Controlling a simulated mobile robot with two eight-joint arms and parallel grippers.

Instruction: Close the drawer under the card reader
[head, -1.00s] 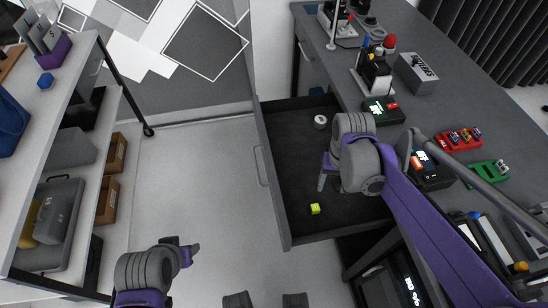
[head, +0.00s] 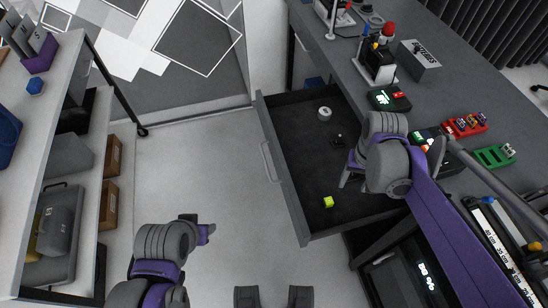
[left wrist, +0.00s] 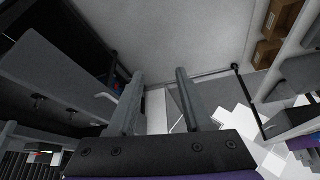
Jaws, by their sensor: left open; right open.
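The drawer (head: 272,146) under the grey desk stands open in the head view, its handle (head: 268,161) facing the clear floor. It holds a yellow-green cube (head: 328,202), a pale round roll (head: 324,113) and a small dark item (head: 338,141). A black device with a green display (head: 388,97) on the desk looks like the card reader. My right gripper (head: 350,168) is open over the drawer, its arm hiding part of the desk edge. My left gripper (head: 208,228) is open and empty, left of the drawer front; its two fingers (left wrist: 160,88) show in the left wrist view.
The desk (head: 480,85) carries a grey box (head: 417,60), a red tray (head: 466,125) and a green tray (head: 494,156). A shelf unit (head: 55,105) with cartons (head: 109,203) stands at the left. The floor (head: 200,165) between shelf and drawer is clear.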

